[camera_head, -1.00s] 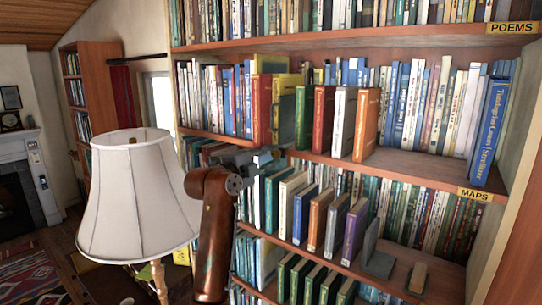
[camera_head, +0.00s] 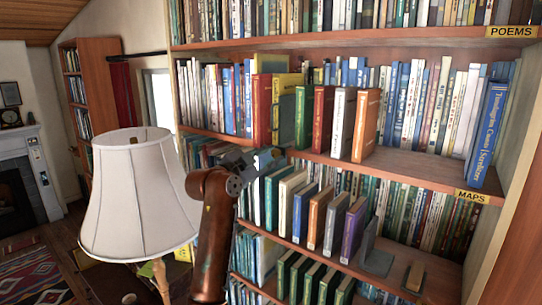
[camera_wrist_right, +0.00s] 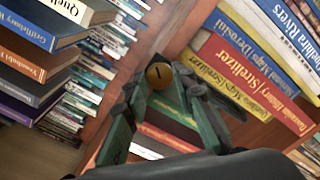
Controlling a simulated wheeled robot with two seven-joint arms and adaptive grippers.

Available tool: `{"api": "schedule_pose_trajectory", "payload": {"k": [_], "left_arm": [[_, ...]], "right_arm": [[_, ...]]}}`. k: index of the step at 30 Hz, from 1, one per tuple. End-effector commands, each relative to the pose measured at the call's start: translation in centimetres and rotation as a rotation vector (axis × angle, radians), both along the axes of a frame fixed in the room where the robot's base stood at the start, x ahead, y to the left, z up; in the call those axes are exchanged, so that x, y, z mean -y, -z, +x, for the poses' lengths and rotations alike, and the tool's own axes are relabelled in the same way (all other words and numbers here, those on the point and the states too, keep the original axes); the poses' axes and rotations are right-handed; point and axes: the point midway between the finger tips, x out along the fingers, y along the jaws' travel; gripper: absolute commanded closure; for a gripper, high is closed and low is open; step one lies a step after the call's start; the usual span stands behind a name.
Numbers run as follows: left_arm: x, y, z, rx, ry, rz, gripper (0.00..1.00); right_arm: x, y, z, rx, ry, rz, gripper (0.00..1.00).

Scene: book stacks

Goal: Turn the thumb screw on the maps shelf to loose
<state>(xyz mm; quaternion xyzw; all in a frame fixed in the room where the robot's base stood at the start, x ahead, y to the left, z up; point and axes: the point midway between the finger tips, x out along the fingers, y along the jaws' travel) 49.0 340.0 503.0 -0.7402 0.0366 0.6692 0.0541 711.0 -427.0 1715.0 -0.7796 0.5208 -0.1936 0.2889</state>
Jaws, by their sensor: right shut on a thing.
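The thumb screw (camera_wrist_right: 159,76) is a round brass knob with a dark slanted mark, at the front edge of the maps shelf (camera_head: 405,174). The shelf's yellow label (camera_head: 473,196) reads MAPS. My right gripper (camera_head: 272,159) is at the left part of this shelf edge. In the right wrist view its two fingers (camera_wrist_right: 161,86) are closed on either side of the knob. The gripper hides the screw in the head view. My left gripper is not in view.
Upright books (camera_head: 323,118) stand on the maps shelf close by the gripper, with a blue one (camera_head: 487,135) at the right. More books (camera_head: 332,220) and a grey bookend (camera_head: 376,255) are on the shelf below. A lampshade (camera_head: 142,195) stands left of my arm.

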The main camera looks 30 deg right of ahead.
Motion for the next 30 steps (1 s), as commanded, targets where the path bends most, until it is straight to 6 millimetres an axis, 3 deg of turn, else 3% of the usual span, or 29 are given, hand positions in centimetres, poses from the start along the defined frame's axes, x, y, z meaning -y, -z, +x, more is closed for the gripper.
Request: {"api": "schedule_pose_trajectory", "payload": {"k": [16,17,24,30], "left_arm": [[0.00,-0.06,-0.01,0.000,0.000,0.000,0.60],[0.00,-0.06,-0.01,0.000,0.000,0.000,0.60],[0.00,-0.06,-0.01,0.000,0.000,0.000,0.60],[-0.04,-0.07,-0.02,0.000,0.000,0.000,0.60]], "right_arm": [[0.00,0.29,0.05,-0.027,0.000,-0.007,1.00],[0.00,0.29,0.05,-0.027,0.000,-0.007,0.75],[0.00,0.17,0.03,-0.025,0.000,-0.007,0.59],[-0.01,0.10,0.02,-0.024,0.000,-0.008,0.59]]}}
